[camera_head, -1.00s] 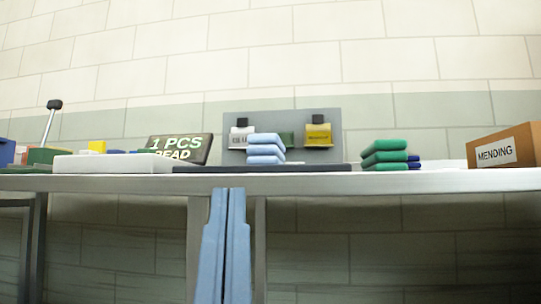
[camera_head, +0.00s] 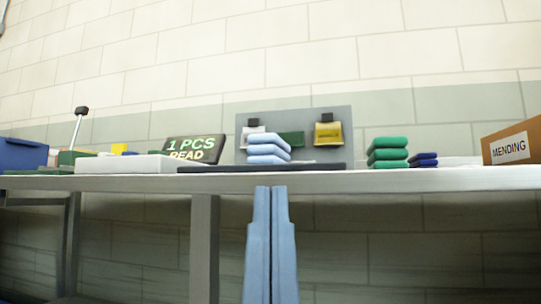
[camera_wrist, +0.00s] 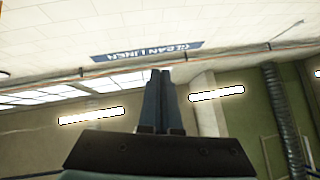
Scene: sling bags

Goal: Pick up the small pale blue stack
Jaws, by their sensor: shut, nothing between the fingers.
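The small pale blue stack (camera_head: 266,146) stands on a dark flat mat (camera_head: 275,168) on the table, in the middle of the head view. It is made of several folded layers. My gripper (camera_head: 270,190) shows below the table's front edge in the head view, its blue fingers pointing up and together. It is lower than the stack and apart from it. In the wrist view my gripper (camera_wrist: 161,72) is also shut and empty, pointing toward the ceiling and a wall sign; the stack is not in that view.
The table edge (camera_head: 420,180) lies between my gripper and the stack. A green stack (camera_head: 387,153) and a smaller dark blue stack (camera_head: 423,160) stand to the right, then a MENDING box (camera_head: 511,145). A sign (camera_head: 193,149), white slab (camera_head: 140,164) and blue bin (camera_head: 22,155) stand left. A grey board (camera_head: 340,120) stands behind.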

